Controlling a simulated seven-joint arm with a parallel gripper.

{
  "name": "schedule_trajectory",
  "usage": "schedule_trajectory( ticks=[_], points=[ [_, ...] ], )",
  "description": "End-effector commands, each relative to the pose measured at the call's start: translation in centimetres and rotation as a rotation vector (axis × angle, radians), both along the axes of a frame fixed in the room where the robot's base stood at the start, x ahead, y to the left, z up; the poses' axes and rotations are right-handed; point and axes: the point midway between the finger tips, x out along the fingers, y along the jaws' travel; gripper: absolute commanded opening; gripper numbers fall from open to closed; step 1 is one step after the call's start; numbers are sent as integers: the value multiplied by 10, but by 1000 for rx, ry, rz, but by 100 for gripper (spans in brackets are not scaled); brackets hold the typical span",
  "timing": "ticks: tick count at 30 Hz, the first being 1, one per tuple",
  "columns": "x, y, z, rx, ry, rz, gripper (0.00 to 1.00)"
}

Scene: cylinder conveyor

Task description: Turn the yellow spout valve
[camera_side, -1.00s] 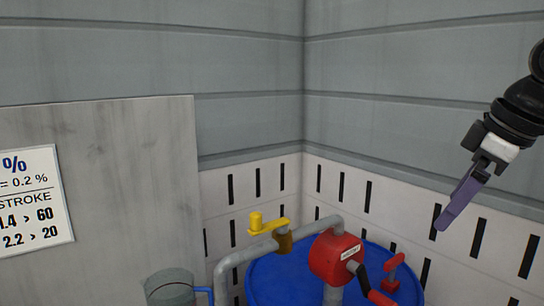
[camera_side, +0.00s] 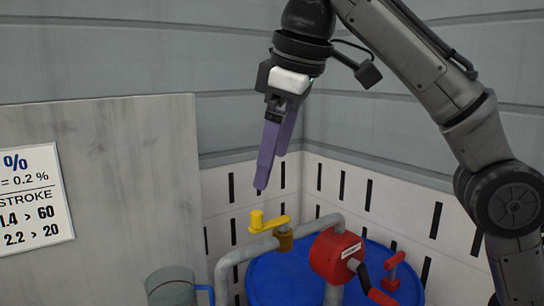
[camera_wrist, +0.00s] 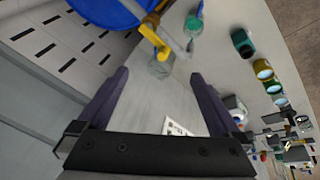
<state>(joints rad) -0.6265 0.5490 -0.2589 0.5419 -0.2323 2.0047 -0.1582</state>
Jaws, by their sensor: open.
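The yellow spout valve (camera_side: 266,222) sits on top of the grey spout pipe (camera_side: 232,262), over a brass fitting, with its handle lying along to the left and a short knob standing up. My gripper (camera_side: 265,185) is above the valve in the side view, pointing down, with a visible gap between fingertips and knob. In the wrist view my gripper (camera_wrist: 157,82) is open and empty, and the yellow valve (camera_wrist: 155,42) shows ahead, beyond the two purple fingers and near the middle.
A blue drum (camera_side: 280,282) carries a red pump body (camera_side: 335,255) with a red-tipped crank, and a small red valve (camera_side: 394,262) is to the right. A clear jug (camera_side: 170,288) with a blue handle stands below the spout. A grey panel with a sign (camera_side: 30,200) is at left.

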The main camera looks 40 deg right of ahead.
Motion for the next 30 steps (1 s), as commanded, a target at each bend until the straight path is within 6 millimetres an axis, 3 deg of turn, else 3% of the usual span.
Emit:
schedule_trajectory(
  ticks=[11,30],
  points=[
    [3,5,-17,-5,5,13,100],
    [27,5,-81,-3,5,12,100]
  ],
)
